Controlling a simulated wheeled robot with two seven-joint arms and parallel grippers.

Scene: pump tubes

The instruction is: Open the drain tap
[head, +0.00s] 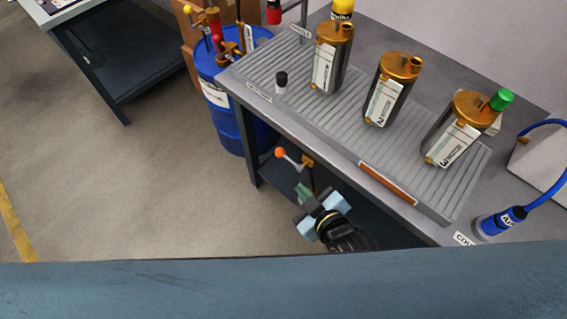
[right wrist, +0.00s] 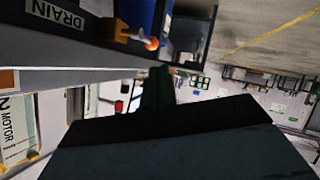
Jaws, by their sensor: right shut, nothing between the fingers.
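The drain tap (head: 305,160) hangs below the front edge of the bench. It has a brass body and a lever ending in an orange ball (head: 280,152), which points to the left. In the right wrist view the orange ball (right wrist: 152,43) shows near a DRAIN label (right wrist: 55,14) on the bench edge. My right gripper (head: 303,191) is shut and empty, just below the tap in the head view and apart from the ball. In its own wrist view its dark fingers (right wrist: 158,85) fill the lower middle and hide part of the scene. My left gripper is not in view.
A blue drum (head: 230,120) stands left of the bench. A blue hose (head: 540,180) lies at right. The floor at left is clear.

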